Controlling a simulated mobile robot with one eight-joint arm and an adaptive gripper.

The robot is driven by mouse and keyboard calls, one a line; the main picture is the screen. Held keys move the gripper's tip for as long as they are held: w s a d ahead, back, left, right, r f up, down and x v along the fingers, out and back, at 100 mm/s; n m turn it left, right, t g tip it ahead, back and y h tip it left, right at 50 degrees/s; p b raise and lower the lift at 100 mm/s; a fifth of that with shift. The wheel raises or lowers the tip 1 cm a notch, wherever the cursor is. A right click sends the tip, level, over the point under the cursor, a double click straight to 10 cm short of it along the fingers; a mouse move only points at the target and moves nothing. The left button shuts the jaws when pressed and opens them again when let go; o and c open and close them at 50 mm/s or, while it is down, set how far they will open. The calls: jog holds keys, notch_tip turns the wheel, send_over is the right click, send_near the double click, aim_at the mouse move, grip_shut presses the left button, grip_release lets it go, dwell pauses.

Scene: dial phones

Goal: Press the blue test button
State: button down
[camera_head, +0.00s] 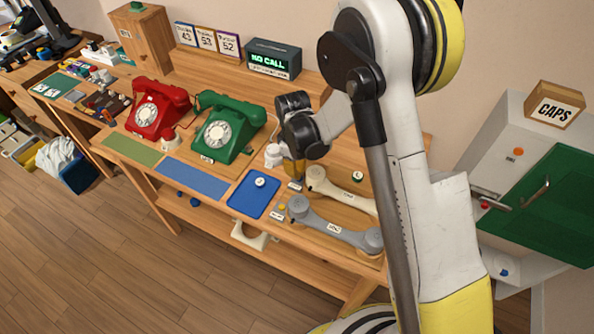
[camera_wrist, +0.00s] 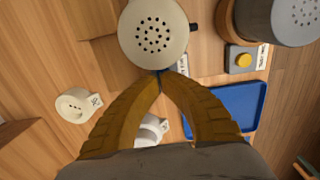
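My gripper (camera_head: 296,178) points down at the right part of the table, between the cream handset (camera_head: 340,190) and the blue tray (camera_head: 236,206). In the wrist view its two ochre fingers (camera_wrist: 160,74) meet at the tips with nothing visibly held. A small labelled block (camera_wrist: 181,66) lies right at the fingertips, beside the round perforated end of the cream handset (camera_wrist: 153,34). A thin bluish sliver shows at the tips; the blue test button itself is mostly or fully hidden, and I cannot tell whether the tips touch it.
Red (camera_head: 158,108) and green (camera_head: 229,128) dial phones stand to the left. A sign (camera_head: 273,60) reads "NO CALL".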

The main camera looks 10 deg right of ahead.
notch_tip(320, 180, down, 2)
jog(key=shift+b, duration=0.9)
jog(key=shift+r, duration=0.1)
notch_tip(320, 180, up, 14)
jog(key=p, duration=0.5)
jog(key=shift+a+p, duration=0.25)
jog(key=shift+p, duration=0.05)
